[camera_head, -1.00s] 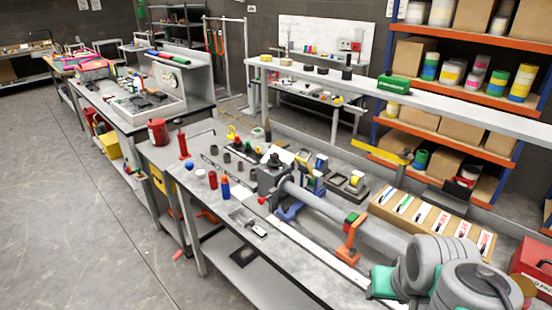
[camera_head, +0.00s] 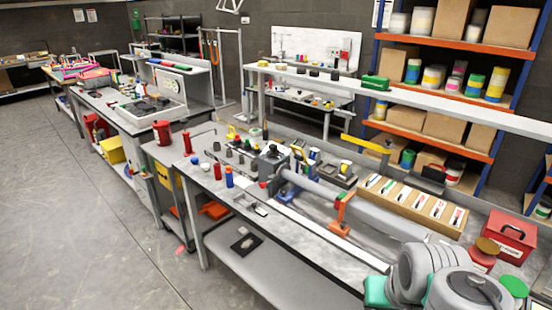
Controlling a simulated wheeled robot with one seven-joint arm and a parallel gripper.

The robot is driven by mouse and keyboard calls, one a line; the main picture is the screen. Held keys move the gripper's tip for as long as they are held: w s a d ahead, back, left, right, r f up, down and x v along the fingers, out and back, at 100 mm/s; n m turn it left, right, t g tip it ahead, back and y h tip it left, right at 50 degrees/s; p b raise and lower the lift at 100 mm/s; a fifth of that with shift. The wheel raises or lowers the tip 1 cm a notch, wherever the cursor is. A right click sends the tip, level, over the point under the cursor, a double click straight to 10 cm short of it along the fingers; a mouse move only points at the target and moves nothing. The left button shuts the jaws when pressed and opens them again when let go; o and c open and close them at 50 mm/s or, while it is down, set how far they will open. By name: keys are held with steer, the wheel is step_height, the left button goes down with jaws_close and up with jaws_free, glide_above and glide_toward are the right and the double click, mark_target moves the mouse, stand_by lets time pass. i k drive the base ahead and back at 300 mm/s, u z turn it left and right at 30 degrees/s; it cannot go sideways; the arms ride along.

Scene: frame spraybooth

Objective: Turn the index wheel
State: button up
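I cannot make out the index wheel for certain. A grey clamp block (camera_head: 269,163) with a dark knob on top and a red ball handle at its side stands on the long workbench (camera_head: 328,232). A long grey tube (camera_head: 385,217) runs from the block toward the lower right, on blue and orange supports. Rounded grey links with green parts, which look like my own arm, fill the lower right corner and cover the bench's near end. My gripper's fingers do not show.
A box with several labelled slots (camera_head: 410,203) and a red toolbox (camera_head: 509,238) stand at the bench's right. Red and blue bottles (camera_head: 229,177) stand at its left. A raised shelf (camera_head: 430,96) runs behind. The floor (camera_head: 70,215) at left is clear.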

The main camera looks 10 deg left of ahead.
mark_target(273, 153)
steer(key=u, duration=0.8)
steer(key=i, duration=0.55)
steer(key=u, duration=1.35)
steer(key=i, duration=2.3)
steer(key=z, duration=1.05)
steer(key=i, duration=0.9)
steer(key=z, duration=0.75)
